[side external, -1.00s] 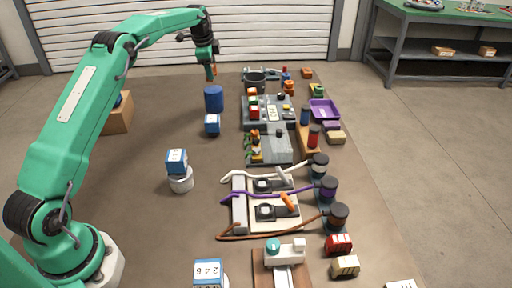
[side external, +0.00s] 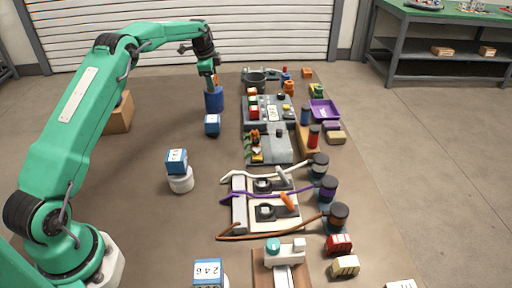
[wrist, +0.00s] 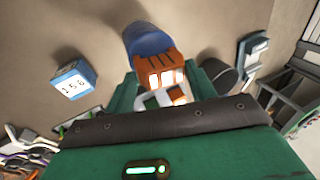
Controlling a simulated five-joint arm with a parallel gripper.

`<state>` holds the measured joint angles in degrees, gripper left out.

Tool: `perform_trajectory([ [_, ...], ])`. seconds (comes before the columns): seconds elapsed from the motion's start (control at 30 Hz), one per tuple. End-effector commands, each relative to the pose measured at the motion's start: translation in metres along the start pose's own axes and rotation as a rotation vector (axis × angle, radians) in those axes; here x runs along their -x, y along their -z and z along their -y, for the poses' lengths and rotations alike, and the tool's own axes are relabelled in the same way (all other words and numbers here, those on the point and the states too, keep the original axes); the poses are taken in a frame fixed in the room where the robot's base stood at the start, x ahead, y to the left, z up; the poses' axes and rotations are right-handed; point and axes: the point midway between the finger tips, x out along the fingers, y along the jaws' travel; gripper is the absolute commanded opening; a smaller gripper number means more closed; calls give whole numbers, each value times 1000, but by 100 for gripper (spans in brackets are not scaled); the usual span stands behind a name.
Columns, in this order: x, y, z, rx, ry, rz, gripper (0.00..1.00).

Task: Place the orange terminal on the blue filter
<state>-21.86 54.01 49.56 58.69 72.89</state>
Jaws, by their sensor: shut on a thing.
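My gripper (side external: 212,76) is shut on the orange terminal (wrist: 158,70), which shows between the green fingers in the wrist view (wrist: 165,95). The blue filter (side external: 214,101) is an upright blue cylinder at the back left of the work area. The terminal is right over the filter's top in the side view; whether they touch I cannot tell. In the wrist view the blue filter (wrist: 146,38) lies just beyond the terminal and is partly hidden by it.
A cardboard box (side external: 119,114) is at the left. The brown surface left of the filter is bare.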

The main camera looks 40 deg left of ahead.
Motion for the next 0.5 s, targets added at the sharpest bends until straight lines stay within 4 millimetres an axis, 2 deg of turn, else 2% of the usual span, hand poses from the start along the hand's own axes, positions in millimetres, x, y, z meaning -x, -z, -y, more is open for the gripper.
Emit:
perform_trajectory([
  [0.03,-1,0,0,0,-1,0,61],
  [0.1,0,0,0,0,-1,0,75],
  [0.13,0,0,0,0,-1,0,77],
  [0.5,2,0,1,0,1,0,77],
])
